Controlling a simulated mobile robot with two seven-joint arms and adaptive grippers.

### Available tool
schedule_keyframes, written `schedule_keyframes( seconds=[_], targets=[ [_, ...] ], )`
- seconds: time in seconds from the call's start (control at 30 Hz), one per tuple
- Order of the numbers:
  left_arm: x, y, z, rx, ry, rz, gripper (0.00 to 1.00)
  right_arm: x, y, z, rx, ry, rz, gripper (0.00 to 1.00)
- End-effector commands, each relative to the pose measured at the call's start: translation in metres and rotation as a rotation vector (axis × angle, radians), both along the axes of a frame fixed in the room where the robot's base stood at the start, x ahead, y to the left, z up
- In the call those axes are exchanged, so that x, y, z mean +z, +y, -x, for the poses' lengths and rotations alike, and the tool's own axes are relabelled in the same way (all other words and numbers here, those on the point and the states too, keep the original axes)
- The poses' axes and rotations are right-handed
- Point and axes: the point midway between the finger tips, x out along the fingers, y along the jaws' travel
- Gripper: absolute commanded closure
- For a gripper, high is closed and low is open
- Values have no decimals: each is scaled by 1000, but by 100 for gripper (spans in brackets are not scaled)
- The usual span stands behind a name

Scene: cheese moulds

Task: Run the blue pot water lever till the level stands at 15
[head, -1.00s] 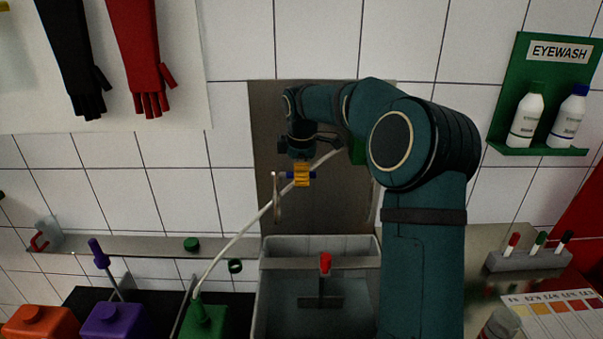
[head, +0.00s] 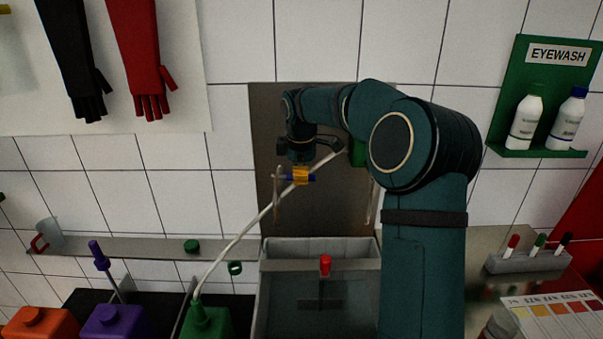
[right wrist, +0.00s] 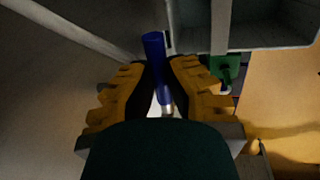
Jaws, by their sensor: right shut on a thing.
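The water lever has a blue handle (head: 311,177), in front of the grey metal wall panel (head: 330,215). My right gripper (head: 301,176) is shut on this handle, with yellow finger pads on either side of it. In the right wrist view the blue handle (right wrist: 153,52) sticks out between the fingertips (right wrist: 160,75). A grey basin (head: 262,265) stands below, with a bluish interior and a red-topped T-shaped piece (head: 325,264) in it. No level figure can be read. My left gripper is out of view.
Left of the basin stand green (head: 205,322), purple (head: 115,322) and orange (head: 42,322) containers. A white hose (head: 240,233) runs up from the green one past my gripper. At right are an eyewash shelf (head: 540,152) and a rack of vials (head: 528,261).

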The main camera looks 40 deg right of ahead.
Motion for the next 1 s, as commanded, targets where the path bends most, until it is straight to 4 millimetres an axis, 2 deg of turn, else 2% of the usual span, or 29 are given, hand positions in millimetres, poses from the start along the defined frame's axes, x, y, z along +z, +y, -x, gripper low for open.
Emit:
schedule_keyframes(
  seconds=[0.27,0.6,1.0],
  targets=[
    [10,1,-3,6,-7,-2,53,-3,11,9,-181,13,-3,100],
    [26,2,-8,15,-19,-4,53,-3,29,17,-497,15,-1,100],
    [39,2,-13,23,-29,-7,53,-4,46,20,-783,14,0,100]
  ],
)
